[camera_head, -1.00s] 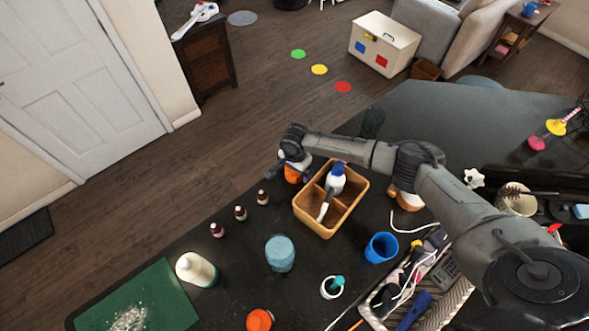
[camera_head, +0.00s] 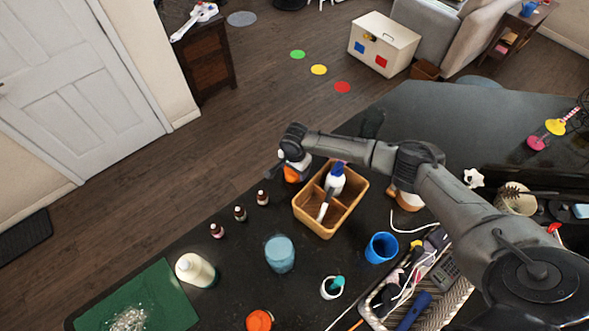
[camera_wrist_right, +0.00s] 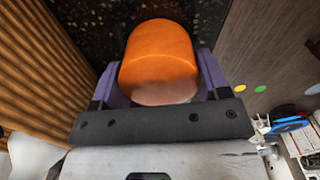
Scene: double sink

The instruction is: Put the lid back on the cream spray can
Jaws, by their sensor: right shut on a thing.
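My right gripper (camera_head: 291,168) is at the back edge of the dark counter, left of the wooden caddy. It is shut on an orange, rounded cylinder (camera_wrist_right: 158,60), which looks like a lid. The orange piece sits between its purple fingers in the right wrist view, and part of it shows below the gripper in the head view (camera_head: 291,175). A cream container (camera_head: 196,270), likely the spray can, stands upright at the front left beside the green mat. It is well apart from the gripper. My left gripper is not in view.
A wooden caddy (camera_head: 343,222) with a blue-and-white bottle stands right of the gripper. Three small dark bottles (camera_head: 240,213), a blue jar (camera_head: 280,254), a blue cup (camera_head: 381,247) and an orange-topped item (camera_head: 259,320) stand nearby. The green mat (camera_head: 165,290) lies front left.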

